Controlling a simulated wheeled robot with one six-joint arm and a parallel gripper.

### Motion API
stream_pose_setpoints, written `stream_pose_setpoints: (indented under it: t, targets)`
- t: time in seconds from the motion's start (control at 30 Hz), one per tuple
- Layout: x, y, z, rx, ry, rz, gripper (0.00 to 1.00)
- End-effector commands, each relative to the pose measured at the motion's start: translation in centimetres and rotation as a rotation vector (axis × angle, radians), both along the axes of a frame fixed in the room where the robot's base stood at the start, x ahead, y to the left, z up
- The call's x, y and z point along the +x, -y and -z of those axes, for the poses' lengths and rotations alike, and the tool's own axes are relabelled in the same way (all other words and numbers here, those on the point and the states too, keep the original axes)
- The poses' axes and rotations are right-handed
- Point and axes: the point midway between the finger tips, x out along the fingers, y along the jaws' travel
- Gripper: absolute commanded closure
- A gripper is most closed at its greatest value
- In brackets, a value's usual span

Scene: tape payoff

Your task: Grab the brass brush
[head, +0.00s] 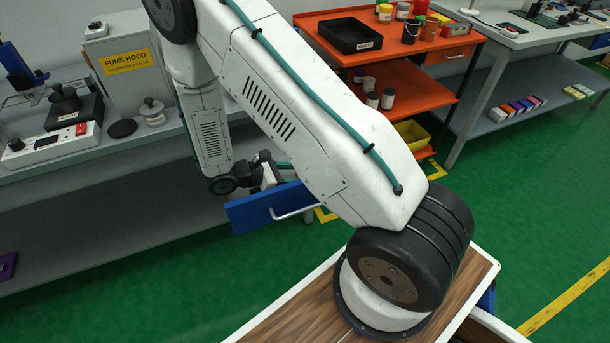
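No brass brush can be made out in the head view. My arm reaches over the left bench and bends down at its front edge. My gripper (268,174) is small and partly hidden behind my upper arm link, just above a blue drawer front (255,210) with a pale bar handle (292,213). The drawer front stands out under the bench's right end. The inside of the drawer is hidden. I cannot tell whether the gripper's fingers are open or shut, or whether they touch anything.
The left bench (45,158) holds a fume hood box (125,60), a hotplate-like device (50,145) and a weight-like piece (152,112). An orange cart (440,85) with a black tray (350,35) and several jars stands behind. Green floor (520,220) is clear at right.

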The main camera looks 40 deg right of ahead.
Motion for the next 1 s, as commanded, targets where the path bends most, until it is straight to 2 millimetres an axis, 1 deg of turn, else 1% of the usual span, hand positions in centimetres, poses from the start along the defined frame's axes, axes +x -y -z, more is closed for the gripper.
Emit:
stream_pose_setpoints:
  t: [0.03,0.07,0.27,0.4,0.53,0.63,0.87,0.9,0.97,1.0]
  targets:
    - [-0.2,0.7,0.3,0.0,-0.001,0.002,0.51]
    - [-0.3,1.0,0.4,0.0,0.0,0.002,0.51]
    - [-0.5,2.3,0.9,0.0,0.001,0.004,0.51]
    - [-0.7,4.3,1.7,0.0,0.0,0.005,0.51]
    - [-1.0,5.8,2.3,0.001,0.0,0.002,0.51]
    - [-1.2,6.4,2.6,0.001,0.002,0.002,0.51]
    - [-1.2,6.4,2.6,0.0,0.002,0.001,0.51]
    - [-1.2,6.4,2.6,0.0,0.002,0.001,0.62]
    - [-1.2,6.4,2.6,0.0,0.002,0.001,0.79]
    - [-1.2,6.4,2.6,0.0,0.002,0.001,0.9]
